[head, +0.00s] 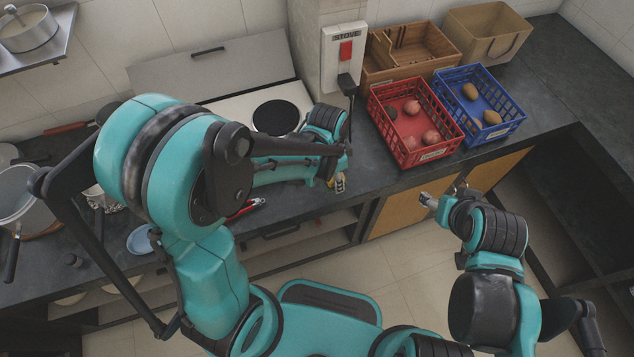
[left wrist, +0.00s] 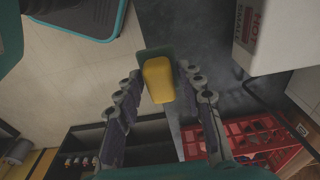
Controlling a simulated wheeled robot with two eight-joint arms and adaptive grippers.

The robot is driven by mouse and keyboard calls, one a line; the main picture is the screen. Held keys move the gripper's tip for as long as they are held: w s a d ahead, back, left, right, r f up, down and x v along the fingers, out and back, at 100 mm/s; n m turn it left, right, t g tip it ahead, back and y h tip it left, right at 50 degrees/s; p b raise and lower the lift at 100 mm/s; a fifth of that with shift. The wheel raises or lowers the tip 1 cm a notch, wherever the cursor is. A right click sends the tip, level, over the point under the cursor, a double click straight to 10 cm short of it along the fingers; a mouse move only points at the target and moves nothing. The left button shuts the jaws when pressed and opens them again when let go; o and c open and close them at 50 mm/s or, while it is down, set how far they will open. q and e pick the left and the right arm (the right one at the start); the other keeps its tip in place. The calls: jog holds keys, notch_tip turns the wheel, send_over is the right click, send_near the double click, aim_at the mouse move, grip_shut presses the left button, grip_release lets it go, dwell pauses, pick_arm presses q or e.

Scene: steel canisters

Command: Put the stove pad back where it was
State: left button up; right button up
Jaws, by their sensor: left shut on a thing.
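My left gripper (head: 338,182) is shut on a small yellow pad with a dark green backing (left wrist: 158,80), which I take as the stove pad. In the left wrist view the pad sits between the two fingertips (left wrist: 161,72). My left arm hides part of the stove. My right gripper (head: 443,193) is in front of the counter, its fingers apart and empty.
A red crate (head: 432,155) with round produce and a blue crate (head: 505,129) with brown items stand right of the stove. Wooden boxes (head: 378,70) are behind. A STOVE switch box (head: 343,60) is on the pillar. Pots (head: 18,190) stand left. Dark counter (head: 375,190) is bare before the red crate.

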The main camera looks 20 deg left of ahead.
pick_arm(q)
jog(key=a+f, duration=0.1)
jog(key=a, duration=0.1)
jog(key=w+a+f+b, duration=0.1)
jog(key=a, duration=0.1)
jog(key=w+a+f, duration=0.1)
jog(key=a+f, duration=0.1)
jog(key=shift+a+b, duration=0.15)
jog(key=shift+b, duration=0.15)
jog(key=shift+f+b, duration=0.85)
jog(key=shift+f, duration=1.2)
jog(key=shift+r, duration=0.1)
jog(key=shift+f, duration=0.2)
jog(key=o, duration=1)
jog(key=shift+r, duration=0.15)
